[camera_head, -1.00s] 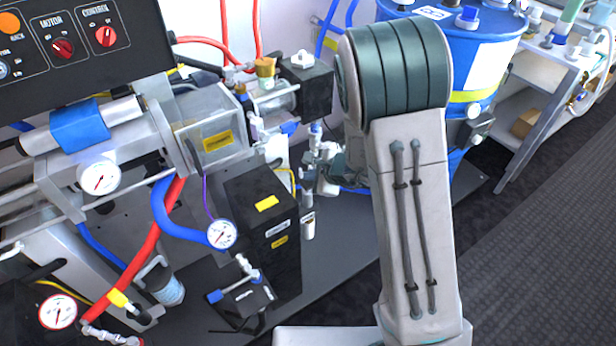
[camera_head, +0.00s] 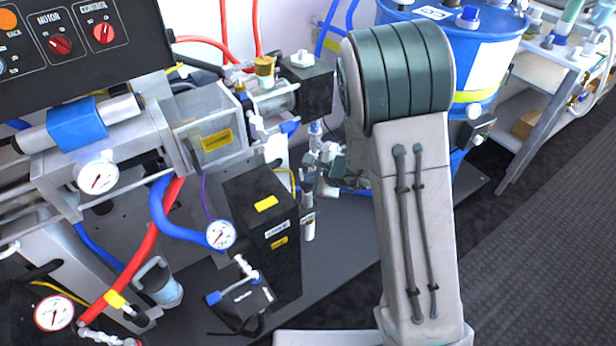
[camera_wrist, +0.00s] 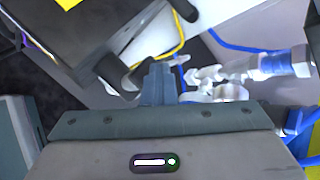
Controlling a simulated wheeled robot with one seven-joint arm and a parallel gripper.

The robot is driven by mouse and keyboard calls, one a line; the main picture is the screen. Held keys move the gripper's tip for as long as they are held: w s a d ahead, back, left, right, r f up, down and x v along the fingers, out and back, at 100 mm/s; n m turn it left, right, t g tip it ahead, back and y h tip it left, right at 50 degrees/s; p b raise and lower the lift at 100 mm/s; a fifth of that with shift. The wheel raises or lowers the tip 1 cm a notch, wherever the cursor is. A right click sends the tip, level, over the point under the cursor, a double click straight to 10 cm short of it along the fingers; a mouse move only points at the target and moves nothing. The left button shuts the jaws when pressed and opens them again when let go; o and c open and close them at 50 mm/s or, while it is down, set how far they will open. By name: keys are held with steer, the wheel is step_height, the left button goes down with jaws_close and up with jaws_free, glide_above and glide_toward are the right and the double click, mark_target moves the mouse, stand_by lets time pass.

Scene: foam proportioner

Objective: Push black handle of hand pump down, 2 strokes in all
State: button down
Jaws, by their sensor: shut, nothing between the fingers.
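In the wrist view, my gripper (camera_wrist: 158,84) is shut, its blue-grey fingers together with nothing between them. Just beyond the fingertips is a dark rod-like part with two black ends, one at upper right (camera_wrist: 184,9) and one at left (camera_wrist: 112,72). It may be the black handle of the hand pump, but I cannot tell for sure, nor whether the fingers touch it.
Pale pipe fittings with a blue sleeve (camera_wrist: 275,65) lie close right of my fingers. A black box (camera_head: 262,235) stands left of my arm. A blue drum (camera_head: 480,65) stands behind it. A gauge (camera_head: 220,235) hangs on a blue hose. The dark floor at right is clear.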

mark_target(311, 185)
stand_by(0.5)
steer(key=shift+r+p, duration=1.05)
steer(key=shift+r, duration=0.9)
steer(key=shift+r+p, duration=1.6)
steer(key=shift+r, duration=0.95)
